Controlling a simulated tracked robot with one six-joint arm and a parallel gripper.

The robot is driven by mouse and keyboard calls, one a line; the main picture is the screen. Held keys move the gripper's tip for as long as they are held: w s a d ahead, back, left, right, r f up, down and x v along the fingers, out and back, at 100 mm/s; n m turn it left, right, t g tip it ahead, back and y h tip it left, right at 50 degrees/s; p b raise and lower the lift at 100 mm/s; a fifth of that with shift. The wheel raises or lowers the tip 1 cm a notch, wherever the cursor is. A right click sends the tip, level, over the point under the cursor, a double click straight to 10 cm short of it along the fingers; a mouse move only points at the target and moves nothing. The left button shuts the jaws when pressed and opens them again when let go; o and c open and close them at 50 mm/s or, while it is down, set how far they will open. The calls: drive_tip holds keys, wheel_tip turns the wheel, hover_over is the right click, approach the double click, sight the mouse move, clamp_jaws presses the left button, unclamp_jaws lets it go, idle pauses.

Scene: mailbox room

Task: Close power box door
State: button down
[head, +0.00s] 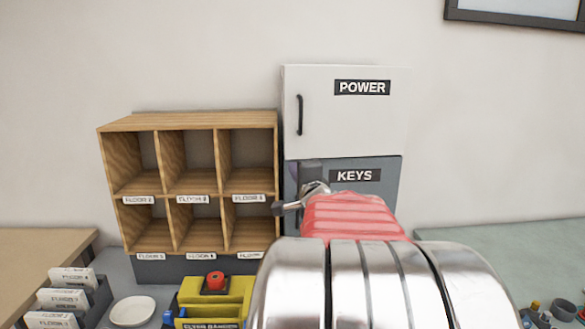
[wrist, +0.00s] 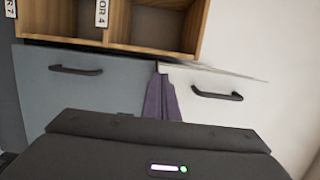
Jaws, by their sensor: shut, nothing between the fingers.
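The white power box door (head: 345,112), labelled POWER, has a black vertical handle on its left side. It looks flush or nearly so; I cannot tell whether a small gap remains. Its handle (wrist: 217,94) also shows at the right in the wrist view. Below it is the grey KEYS door (head: 385,172), partly hidden by my arm; its handle shows at the left in the wrist view (wrist: 76,70). My gripper (head: 309,172) is shut and empty, in front of the KEYS door's upper left, below the power door. Its purplish fingers (wrist: 161,98) show near the seam between both doors.
A wooden pigeonhole shelf (head: 193,119) stands left of the boxes.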

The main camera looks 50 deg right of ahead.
drive_tip(key=v, duration=0.8)
drive_tip(key=shift+w+a, duration=0.25)
drive_tip(key=shift+a, duration=0.15)
drive_tip(key=c, duration=2.5)
unclamp_jaws()
drive_tip(key=shift+c, duration=0.2)
drive_tip(key=o, duration=0.3)
drive_tip(key=shift+w+a, duration=0.15)
drive_tip(key=shift+w, duration=0.1)
drive_tip(key=o, duration=0.4)
drive_tip(key=w+a+f+n+y, duration=0.2)
drive_tip(key=w+a+f+n, duration=0.1)
drive_tip(key=w+a, duration=0.5)
drive_tip(key=shift+a+n, duration=0.4)
drive_tip(key=shift+n, duration=0.4)
drive_tip(key=s+a+f+n+g+y, duration=0.3)
drive_tip(key=s+a+f+n, duration=0.2)
drive_tip(key=a, duration=0.6)
drive_tip(key=s+a+f+n+g+y, duration=0.3)
drive_tip(key=s+a+f+n, duration=0.2)
drive_tip(key=a+n, duration=0.4)
drive_tip(key=s+a+f+n+g+y, duration=0.2)
drive_tip(key=s+a+f+n, duration=0.3)
drive_tip(key=a, duration=0.8)
drive_tip(key=shift+s+f+n+g+y, duration=0.4)
drive_tip(key=shift+f+n, duration=0.15)
drive_tip(key=shift+n, duration=0.35)
